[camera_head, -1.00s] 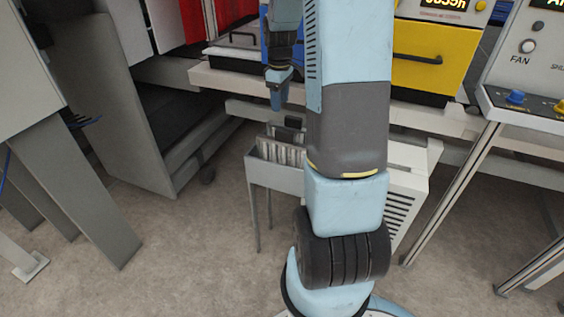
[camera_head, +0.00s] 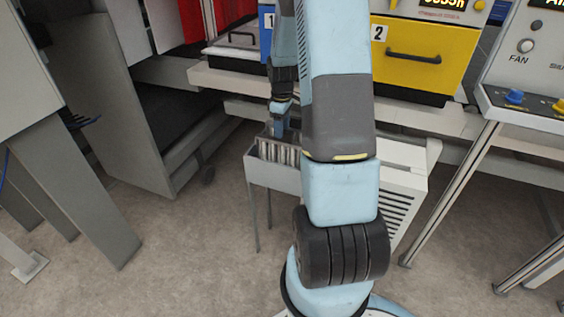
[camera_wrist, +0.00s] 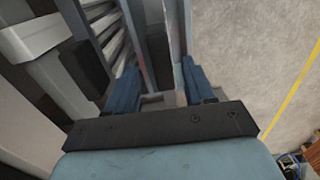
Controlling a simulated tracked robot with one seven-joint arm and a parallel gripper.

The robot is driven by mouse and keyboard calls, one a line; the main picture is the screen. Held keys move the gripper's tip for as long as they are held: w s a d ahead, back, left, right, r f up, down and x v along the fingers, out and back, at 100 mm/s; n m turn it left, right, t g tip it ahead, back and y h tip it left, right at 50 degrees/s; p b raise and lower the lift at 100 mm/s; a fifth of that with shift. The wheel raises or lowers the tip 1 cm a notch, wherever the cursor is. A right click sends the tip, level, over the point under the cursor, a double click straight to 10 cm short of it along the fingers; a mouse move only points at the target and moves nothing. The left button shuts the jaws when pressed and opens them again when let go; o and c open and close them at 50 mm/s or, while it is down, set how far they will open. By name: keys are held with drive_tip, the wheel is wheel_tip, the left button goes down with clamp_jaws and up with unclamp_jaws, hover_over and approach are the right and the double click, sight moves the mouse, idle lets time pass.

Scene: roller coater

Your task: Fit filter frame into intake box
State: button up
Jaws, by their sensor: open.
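My gripper (camera_head: 281,132) is low over the open top of a light grey rack (camera_head: 272,180), where several thin upright frames (camera_head: 275,152) stand side by side. In the wrist view, its blue fingers (camera_wrist: 160,90) are open and spread to either side of a grey upright edge (camera_wrist: 176,40), which looks like a filter frame. I cannot tell whether the fingers touch it. A white box with dark louvre slots (camera_head: 402,205) stands right of the rack, partly behind my arm. It may be the intake box, but its opening is hidden.
A bench edge (camera_head: 225,80) runs behind the rack, below a yellow drawer (camera_head: 420,58) marked 2 and a blue part marked 1. A control panel marked FAN (camera_head: 520,60) stands on thin legs at right.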

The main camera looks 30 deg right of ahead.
sight(284, 138)
drive_tip(key=f, duration=0.1)
drive_tip(key=s+f, duration=0.1)
drive_tip(key=f, duration=0.1)
drive_tip(key=shift+d+f, duration=0.1)
drive_tip(key=shift+f, duration=0.8)
clamp_jaws()
